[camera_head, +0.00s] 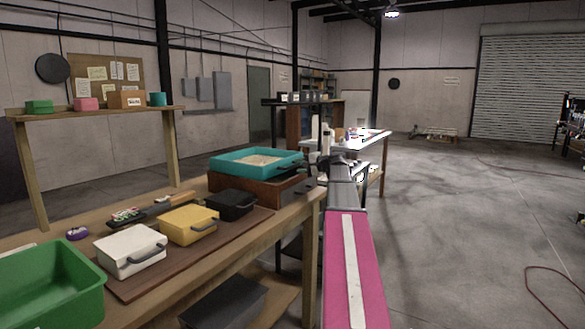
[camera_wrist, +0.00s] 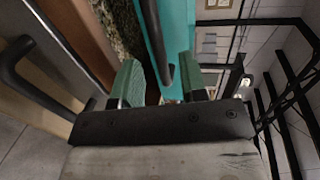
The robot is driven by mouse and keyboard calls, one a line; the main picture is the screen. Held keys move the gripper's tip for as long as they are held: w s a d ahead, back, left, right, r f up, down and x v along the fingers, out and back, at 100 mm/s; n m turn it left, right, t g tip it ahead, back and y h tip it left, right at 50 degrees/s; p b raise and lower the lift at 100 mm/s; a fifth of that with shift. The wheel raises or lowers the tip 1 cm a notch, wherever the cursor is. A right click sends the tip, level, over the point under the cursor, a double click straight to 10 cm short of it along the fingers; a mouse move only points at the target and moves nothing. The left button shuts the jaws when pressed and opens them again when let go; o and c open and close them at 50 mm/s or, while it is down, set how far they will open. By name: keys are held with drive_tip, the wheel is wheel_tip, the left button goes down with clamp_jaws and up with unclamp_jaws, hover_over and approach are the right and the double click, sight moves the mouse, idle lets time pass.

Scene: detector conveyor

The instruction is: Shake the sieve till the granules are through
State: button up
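The teal sieve (camera_head: 228,165) rests on a brown wooden box (camera_head: 235,187) on the workbench, and pale granules (camera_head: 258,160) lie inside it. In the wrist view a teal wall of the sieve (camera_wrist: 180,30) runs down the middle, with a dark bar handle (camera_wrist: 153,35) in front of it. My gripper (camera_wrist: 158,80) is open, with its two green fingers on either side of the handle's lower end. I cannot tell whether either finger touches it. A speckled grainy strip (camera_wrist: 120,35) shows left of the teal wall. In the head view my fingertips are hidden.
White (camera_head: 130,250), yellow (camera_head: 187,224) and black (camera_head: 232,204) handled boxes stand on a brown board in front of the sieve. A green bin (camera_head: 50,285) is at the near left. A white-topped table (camera_head: 365,140) stands behind. The floor at right is mostly open.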

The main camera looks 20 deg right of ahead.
sight(294, 166)
drive_tip(key=shift+x, duration=2)
clamp_jaws()
drive_tip(key=v, duration=0.2)
drive_tip(key=f+v, duration=0.1)
drive_tip(key=v, duration=0.2)
drive_tip(key=shift+s+d, duration=0.25)
drive_tip(key=shift+s, duration=0.05)
unclamp_jaws()
drive_tip(key=shift+s, duration=0.1)
